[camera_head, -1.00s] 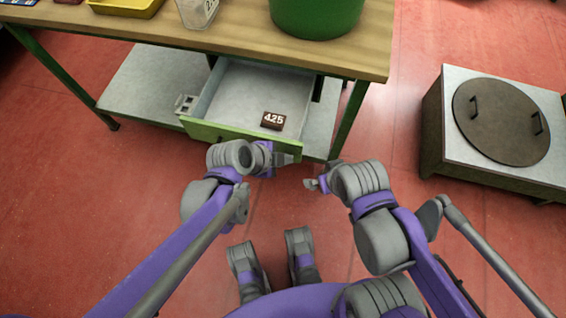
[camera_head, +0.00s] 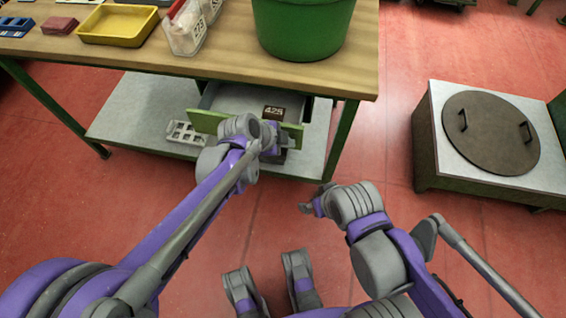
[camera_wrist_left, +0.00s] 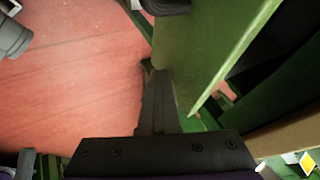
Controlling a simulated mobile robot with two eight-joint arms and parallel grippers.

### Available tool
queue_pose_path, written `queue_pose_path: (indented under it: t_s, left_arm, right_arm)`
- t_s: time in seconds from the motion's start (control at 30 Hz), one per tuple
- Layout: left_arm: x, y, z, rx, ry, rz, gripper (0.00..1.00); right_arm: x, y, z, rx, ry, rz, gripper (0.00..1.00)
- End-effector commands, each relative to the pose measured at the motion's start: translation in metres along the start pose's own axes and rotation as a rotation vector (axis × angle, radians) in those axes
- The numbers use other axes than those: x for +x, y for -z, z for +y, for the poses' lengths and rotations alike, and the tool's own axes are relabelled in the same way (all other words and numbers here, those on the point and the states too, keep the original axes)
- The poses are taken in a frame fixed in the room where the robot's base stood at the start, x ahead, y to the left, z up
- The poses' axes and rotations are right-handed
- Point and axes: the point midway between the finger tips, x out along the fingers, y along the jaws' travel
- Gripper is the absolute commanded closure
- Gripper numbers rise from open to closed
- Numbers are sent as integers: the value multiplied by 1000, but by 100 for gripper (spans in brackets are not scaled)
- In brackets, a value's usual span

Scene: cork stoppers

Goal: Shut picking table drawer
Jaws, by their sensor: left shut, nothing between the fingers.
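The picking table (camera_head: 180,60) has a wooden top and green legs. Its drawer, with a green front (camera_head: 205,121), is partly open below the top, and its grey inside still shows. A dark block marked 425 (camera_head: 274,111) lies in the drawer. My left gripper (camera_head: 281,150) is at the right part of the drawer front, and my wrist hides part of that front. In the left wrist view the shut fingers (camera_wrist_left: 158,95) are close against the green front (camera_wrist_left: 205,50); exact contact is unclear. My right gripper (camera_head: 308,208) is away from the table, its fingers too small to judge.
On the tabletop are a green bucket (camera_head: 303,28), a yellow tray (camera_head: 118,25) and clear containers (camera_head: 187,30). A grey holed part (camera_head: 186,132) is on the lower shelf (camera_head: 130,115). A lidded metal unit (camera_head: 490,135) stands at right. Red floor between is clear.

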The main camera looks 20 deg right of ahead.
Motion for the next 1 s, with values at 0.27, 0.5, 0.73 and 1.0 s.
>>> queue_pose_path:
  t_s: [0.27, 0.5, 0.73, 1.0]
  left_arm:
    - [30, 0, -55, 0, 1, 0, 100]
    - [43, 0, -81, -1, 1, 0, 100]
    - [47, 0, -89, -1, 2, 0, 100]
    - [47, 0, -90, -1, 6, 1, 100]
  right_arm:
    - [3, -1, 0, 0, 0, -1, 0]
    - [3, -1, 0, 0, 0, -1, 0]
    - [3, -1, 0, 0, 0, -1, 0]
    - [3, -1, 0, 0, 0, -1, 0]
